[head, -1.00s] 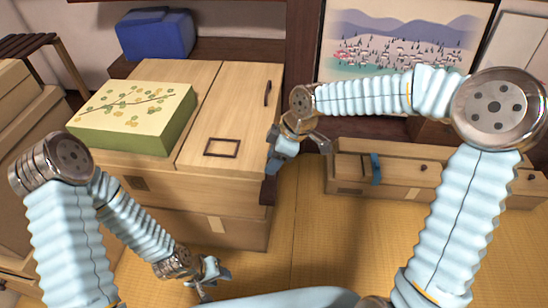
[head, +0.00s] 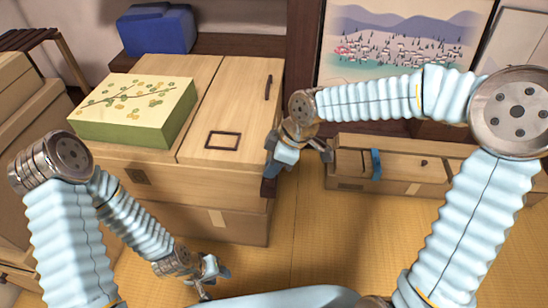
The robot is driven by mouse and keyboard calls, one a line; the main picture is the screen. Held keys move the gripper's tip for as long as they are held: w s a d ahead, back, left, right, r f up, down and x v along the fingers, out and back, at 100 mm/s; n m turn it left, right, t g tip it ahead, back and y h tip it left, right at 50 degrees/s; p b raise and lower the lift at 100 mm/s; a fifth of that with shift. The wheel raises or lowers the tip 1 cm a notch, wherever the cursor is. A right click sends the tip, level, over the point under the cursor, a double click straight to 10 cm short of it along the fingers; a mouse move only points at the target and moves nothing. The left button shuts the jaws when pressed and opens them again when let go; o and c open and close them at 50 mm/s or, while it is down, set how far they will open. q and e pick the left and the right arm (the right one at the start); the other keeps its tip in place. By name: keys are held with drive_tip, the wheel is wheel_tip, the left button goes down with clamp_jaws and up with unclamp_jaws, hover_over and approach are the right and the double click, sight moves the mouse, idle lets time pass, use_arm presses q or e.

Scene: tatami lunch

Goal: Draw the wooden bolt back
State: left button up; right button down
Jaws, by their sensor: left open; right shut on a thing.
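A pale wooden chest (head: 230,108) stands left of centre, with a dark bar (head: 268,87) and a dark square ring (head: 222,140) on its top. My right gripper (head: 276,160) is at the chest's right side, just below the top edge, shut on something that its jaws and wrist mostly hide. By its place this appears to be the wooden bolt, but I cannot make out the bolt's shape. My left gripper (head: 212,282) is open and empty, low in front of the chest and apart from it.
A green patterned box (head: 135,105) sits on the chest's left half. A blue bundle (head: 157,30) lies behind. A low drawer cabinet (head: 400,178) with a blue band stands at the right. Tatami floor (head: 300,240) between is clear.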

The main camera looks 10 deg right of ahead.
drive_tip(key=shift+s+a, duration=0.1)
drive_tip(key=shift+s, duration=0.15)
drive_tip(key=c, duration=1)
unclamp_jaws()
drive_tip(key=shift+s, duration=0.1)
drive_tip(key=shift+c, duration=0.2)
drive_tip(key=p+v, duration=0.1)
drive_tip(key=v, duration=1.2)
drive_tip(key=shift+d+r, duration=0.2)
drive_tip(key=shift+r, duration=0.15)
